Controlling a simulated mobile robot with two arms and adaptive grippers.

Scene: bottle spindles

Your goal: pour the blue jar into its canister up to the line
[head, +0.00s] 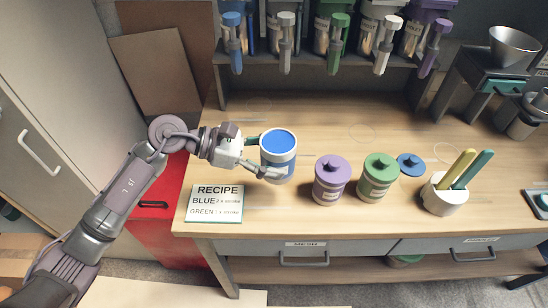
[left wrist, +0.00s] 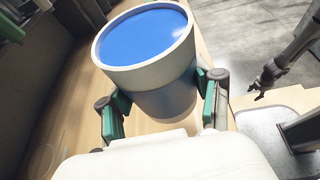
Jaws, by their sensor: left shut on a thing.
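The blue jar (head: 279,155) is a pale cup with a blue band, open at the top and full of blue contents. It is roughly upright over the left part of the bench. My left gripper (head: 267,157) is shut on its sides; in the left wrist view the green finger pads (left wrist: 162,98) press on both sides of the jar (left wrist: 150,60). I cannot tell whether its base touches the bench. A blue canister with a spout (head: 232,45) hangs at the shelf's left end; its fill line is not readable. My right gripper (left wrist: 263,82) shows small and dark in the left wrist view.
A purple jar (head: 331,181) and a green jar (head: 378,178) stand lidded to the right. A blue lid (head: 411,164) lies behind them. A white holder (head: 443,197) has two sticks. The recipe card (head: 215,204) lies front left. More spouted canisters line the shelf. The bench behind the jars is clear.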

